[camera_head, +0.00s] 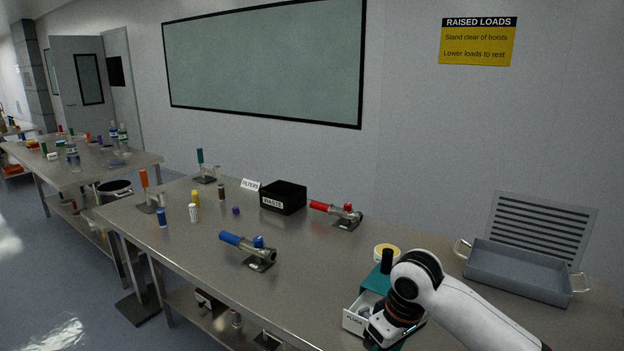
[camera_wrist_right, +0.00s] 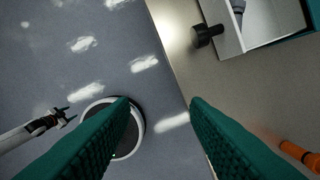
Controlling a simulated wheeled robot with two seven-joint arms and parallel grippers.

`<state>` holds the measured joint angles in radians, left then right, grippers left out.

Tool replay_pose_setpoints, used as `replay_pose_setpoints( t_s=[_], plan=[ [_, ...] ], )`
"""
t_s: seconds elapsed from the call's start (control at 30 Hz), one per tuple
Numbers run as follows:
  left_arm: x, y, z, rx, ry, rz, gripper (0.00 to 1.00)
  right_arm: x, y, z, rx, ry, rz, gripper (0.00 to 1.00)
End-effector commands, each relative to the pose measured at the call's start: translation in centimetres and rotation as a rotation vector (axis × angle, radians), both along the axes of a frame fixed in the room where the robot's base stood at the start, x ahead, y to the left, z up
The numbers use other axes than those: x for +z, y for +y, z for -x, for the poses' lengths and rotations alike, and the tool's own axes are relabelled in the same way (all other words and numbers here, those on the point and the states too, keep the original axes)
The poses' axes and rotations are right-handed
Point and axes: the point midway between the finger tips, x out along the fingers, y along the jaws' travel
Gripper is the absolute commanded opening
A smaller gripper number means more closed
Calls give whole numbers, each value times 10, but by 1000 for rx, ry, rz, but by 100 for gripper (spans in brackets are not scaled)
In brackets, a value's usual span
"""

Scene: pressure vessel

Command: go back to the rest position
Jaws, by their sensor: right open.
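My right arm comes in from the right in the head view. Its gripper (camera_head: 385,335) is low at the front of the table, beside the open white drawer (camera_head: 354,318) of a teal cabinet (camera_head: 375,279). In the right wrist view my right gripper (camera_wrist_right: 160,105) has its green fingers wide apart with nothing between them. The drawer with its black knob (camera_wrist_right: 205,34) lies ahead of the fingers, apart from them; a grey object (camera_wrist_right: 238,6) lies inside. A small white arm with a black gripper (camera_wrist_right: 66,114), seemingly my left, shows at the left; its jaws are too small to judge.
The steel table (camera_head: 310,265) holds a blue-handled valve (camera_head: 250,248), a red-handled valve (camera_head: 340,213), a black waste bin (camera_head: 284,197) and a grey tray (camera_head: 520,272) at the right. An orange object (camera_wrist_right: 299,154) shows at the wrist view's right. Floor (camera_wrist_right: 90,60) is open beside the table.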

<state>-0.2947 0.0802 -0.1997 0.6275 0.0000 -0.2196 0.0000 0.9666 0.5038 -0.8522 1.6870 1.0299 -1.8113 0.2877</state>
Motion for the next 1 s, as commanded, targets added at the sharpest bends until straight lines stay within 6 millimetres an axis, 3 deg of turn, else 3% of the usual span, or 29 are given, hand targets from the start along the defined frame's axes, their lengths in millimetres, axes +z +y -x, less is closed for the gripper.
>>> replay_pose_setpoints(
  t_s=[0.27,0.53,0.67,0.8,1.0],
  plan=[
    [-1,1,6,0,10,-1,57,-51,30,39,51,-22,-76,42],
    [-1,1,10,0,17,-2,57,-106,49,108,7,-84,-196,42],
    [-1,1,10,0,17,-3,57,-125,40,144,-73,-116,-221,42],
    [-1,1,10,0,16,-1,57,-140,17,182,-179,-142,-205,42],
    [-1,1,9,0,14,-1,57,-150,-16,223,-292,-159,-140,42]
  ],
)
